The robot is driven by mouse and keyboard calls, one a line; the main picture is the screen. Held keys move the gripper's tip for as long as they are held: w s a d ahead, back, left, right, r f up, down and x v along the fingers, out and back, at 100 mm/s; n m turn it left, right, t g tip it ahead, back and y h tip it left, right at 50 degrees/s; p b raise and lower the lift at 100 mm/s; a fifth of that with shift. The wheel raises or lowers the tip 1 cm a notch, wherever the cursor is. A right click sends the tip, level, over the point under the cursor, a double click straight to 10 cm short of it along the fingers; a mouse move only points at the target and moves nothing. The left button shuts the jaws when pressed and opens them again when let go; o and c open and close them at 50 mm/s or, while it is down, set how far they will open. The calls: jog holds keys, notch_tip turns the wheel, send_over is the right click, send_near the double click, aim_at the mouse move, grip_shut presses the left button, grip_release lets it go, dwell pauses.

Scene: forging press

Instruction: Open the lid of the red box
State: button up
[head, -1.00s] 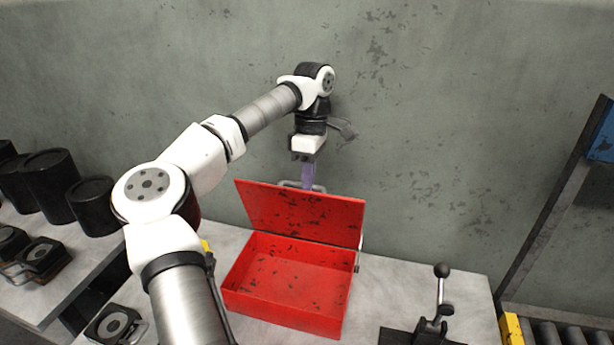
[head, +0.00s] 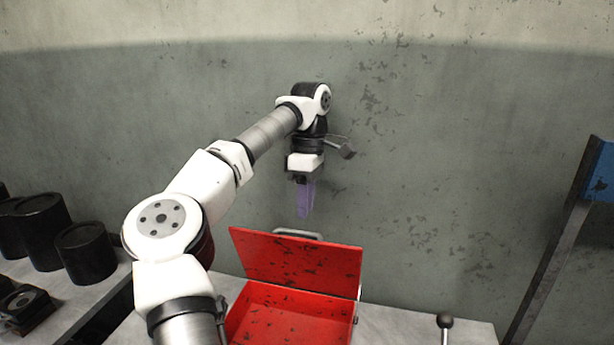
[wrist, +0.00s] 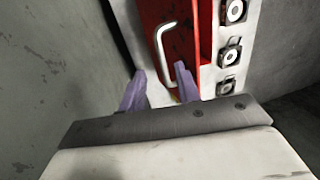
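The red box (head: 283,323) stands on the light worktop with its lid (head: 296,260) raised and leaning back, its inside showing. The box's lower front is cut off by the head view's bottom edge. A metal handle (head: 298,233) shows at the lid's top edge; it also appears in the wrist view (wrist: 158,45) against the red lid.
A grey wall (head: 450,150) stands close behind the box. Several black cylinders (head: 86,252) stand at left. A lever with a black knob (head: 445,320) is right of the box. A dark frame with a blue panel (head: 598,170) rises at far right.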

notch_tip(320, 180, up, 8)
jog(key=w, duration=0.1)
jog(key=shift+w+d+f+p, duration=0.15)
jog(key=shift+w+d+p, duration=0.1)
jog(key=shift+p, duration=0.2)
jog(key=shift+f, duration=0.1)
